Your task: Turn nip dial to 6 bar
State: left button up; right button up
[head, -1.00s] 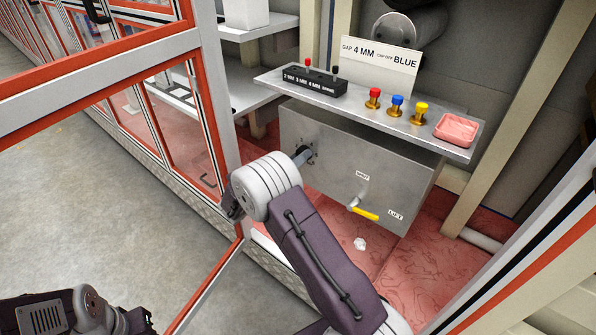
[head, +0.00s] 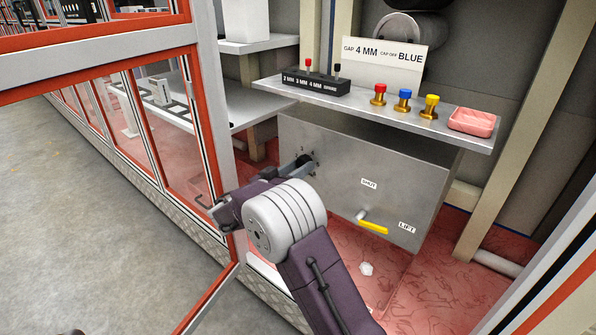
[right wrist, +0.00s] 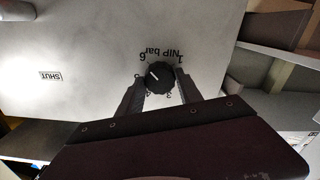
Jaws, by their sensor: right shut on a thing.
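The nip dial (right wrist: 159,76) is a round black knob on a grey metal panel, with "NIP bar" and numbers printed around it, upside down in the right wrist view. Its white mark points to the upper left, roughly toward the printed 6; I cannot tell whether it lines up exactly. My right gripper (right wrist: 161,88) is shut on the dial, one finger on each side. In the head view my right gripper (head: 303,164) reaches the left part of the panel box (head: 345,165), and the dial is mostly hidden.
A yellow lever (head: 372,227) sits between the SHUT and LIFT labels. The shelf (head: 350,98) above holds a black block (head: 315,84), coloured knobs (head: 404,100) and a pink tray (head: 472,122). An orange-edged guard frame (head: 205,120) stands close on the left.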

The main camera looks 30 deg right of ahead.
jog(key=o, duration=1.4)
jog(key=shift+c, duration=0.2)
jog(key=p+v, duration=0.2)
jog(key=v, duration=0.7)
